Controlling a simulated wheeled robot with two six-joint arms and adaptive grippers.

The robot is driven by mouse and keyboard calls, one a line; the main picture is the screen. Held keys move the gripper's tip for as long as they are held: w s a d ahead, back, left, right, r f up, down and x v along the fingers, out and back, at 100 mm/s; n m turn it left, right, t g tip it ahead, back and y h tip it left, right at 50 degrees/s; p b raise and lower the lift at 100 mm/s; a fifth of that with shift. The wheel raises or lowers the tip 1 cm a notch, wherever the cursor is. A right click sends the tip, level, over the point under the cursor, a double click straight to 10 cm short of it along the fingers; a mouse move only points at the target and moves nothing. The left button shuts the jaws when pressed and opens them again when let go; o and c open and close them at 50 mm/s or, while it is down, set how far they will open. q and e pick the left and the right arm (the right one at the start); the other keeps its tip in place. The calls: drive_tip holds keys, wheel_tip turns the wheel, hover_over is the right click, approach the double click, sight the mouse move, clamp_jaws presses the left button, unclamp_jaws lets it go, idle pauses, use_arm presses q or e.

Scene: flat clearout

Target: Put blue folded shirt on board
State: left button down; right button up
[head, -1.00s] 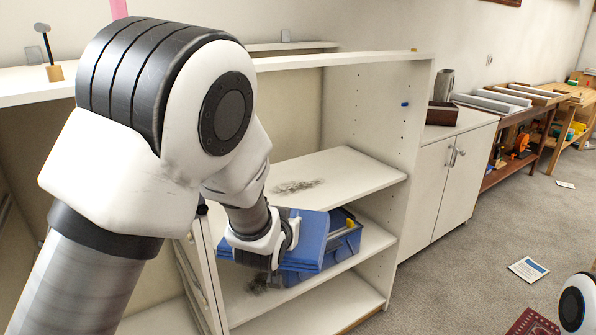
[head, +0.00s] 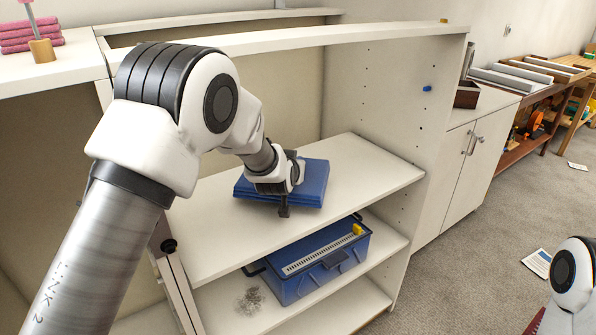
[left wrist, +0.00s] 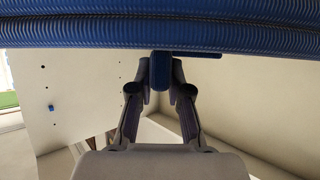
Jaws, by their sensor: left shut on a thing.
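The blue folded shirt (head: 310,187) is a flat layered stack at the upper inner shelf board (head: 360,170) of the open white cabinet. It also spans the top of the left wrist view (left wrist: 80,35). My left gripper (head: 287,192) is shut on the shirt's near edge. In the left wrist view its fingers (left wrist: 160,80) pinch a blue part between them. The shirt looks roughly level over the board; I cannot tell whether it touches. My right gripper is out of frame; only part of my right arm shows at lower right.
Pink folded cloths (head: 30,38) lie on top at left. The board's right part is clear.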

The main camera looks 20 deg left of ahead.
sight(299, 158)
use_arm(q)
drive_tip(key=w, duration=0.4)
drive_tip(key=shift+a, duration=0.25)
wheel_tip(299, 158, down, 3)
drive_tip(key=shift+s+f, duration=0.1)
drive_tip(key=shift+f, duration=0.25)
drive_tip(key=shift+r, duration=0.1)
drive_tip(key=c, duration=1.1)
unclamp_jaws()
drive_tip(key=shift+f, duration=0.2)
drive_tip(key=shift+r, duration=0.15)
